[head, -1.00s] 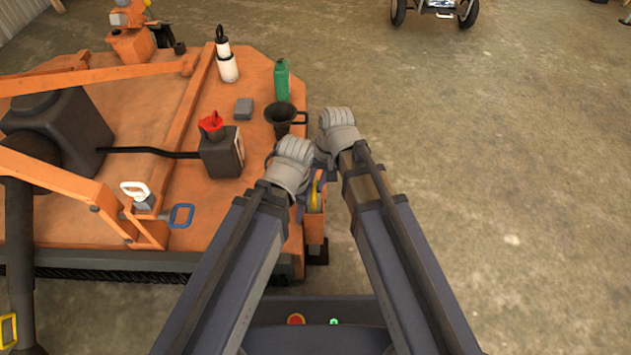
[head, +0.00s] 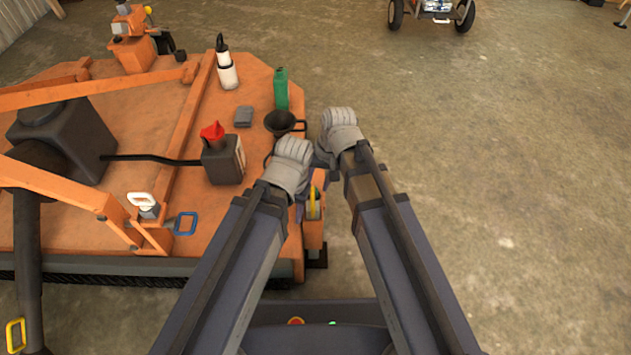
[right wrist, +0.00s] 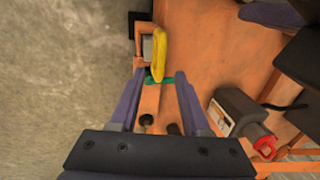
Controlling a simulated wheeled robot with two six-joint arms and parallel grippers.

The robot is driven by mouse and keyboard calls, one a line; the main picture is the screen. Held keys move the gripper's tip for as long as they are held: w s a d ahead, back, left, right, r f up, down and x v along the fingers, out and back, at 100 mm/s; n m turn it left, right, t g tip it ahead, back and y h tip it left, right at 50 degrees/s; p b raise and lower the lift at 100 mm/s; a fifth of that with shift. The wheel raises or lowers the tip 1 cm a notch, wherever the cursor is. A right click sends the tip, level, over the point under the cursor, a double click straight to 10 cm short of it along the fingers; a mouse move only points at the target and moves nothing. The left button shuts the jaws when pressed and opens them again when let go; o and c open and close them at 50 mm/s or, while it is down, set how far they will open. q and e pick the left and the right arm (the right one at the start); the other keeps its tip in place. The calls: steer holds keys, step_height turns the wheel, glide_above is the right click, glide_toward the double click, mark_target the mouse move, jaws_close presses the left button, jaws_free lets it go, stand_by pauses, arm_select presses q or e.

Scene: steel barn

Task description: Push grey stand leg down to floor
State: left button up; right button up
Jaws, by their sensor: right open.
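My right gripper (head: 313,190) is low at the near right corner of the orange deck, partly hidden by my arms. In the right wrist view its two fingers (right wrist: 160,75) are spread with a gap between them. A yellow handle (right wrist: 160,52) stands just beyond the fingertips, and it also shows in the head view (head: 314,205). A grey part (right wrist: 148,46) in an orange bracket sits beside the handle. It may be the grey stand leg, but I cannot tell. A dark foot (head: 317,258) shows below the orange post. My left gripper is hidden behind its arm.
The orange deck (head: 130,220) holds a dark red-capped can (head: 223,160), a black funnel (head: 280,122), a green bottle (head: 281,88) and a white bottle (head: 227,72). Concrete floor (head: 510,200) is clear at right; a cart (head: 432,12) is far off.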

arm_select(q)
step_height(320, 180, up, 4)
steer(key=p, duration=0.2)
steer(key=shift+f+p, duration=0.15)
steer(key=shift+p, duration=0.2)
arm_select(e)
steer(key=r, duration=0.3)
steer(key=shift+d+r, duration=0.35)
steer(key=shift+r, duration=0.05)
steer(key=shift+s, duration=0.1)
steer(key=s+d+n+h, duration=0.4)
steer(key=s, duration=0.6)
arm_select(q)
step_height(320, 180, up, 37)
steer(key=p, duration=3.6)
steer(key=shift+f+p, duration=0.15)
steer(key=shift+p, duration=0.2)
arm_select(e)
step_height(320, 180, up, 36)
steer(key=w, duration=0.1)
steer(key=shift+r+y, duration=0.2)
steer(key=shift+y, duration=0.1)
arm_select(q)
steer(key=shift+c, duration=0.2)
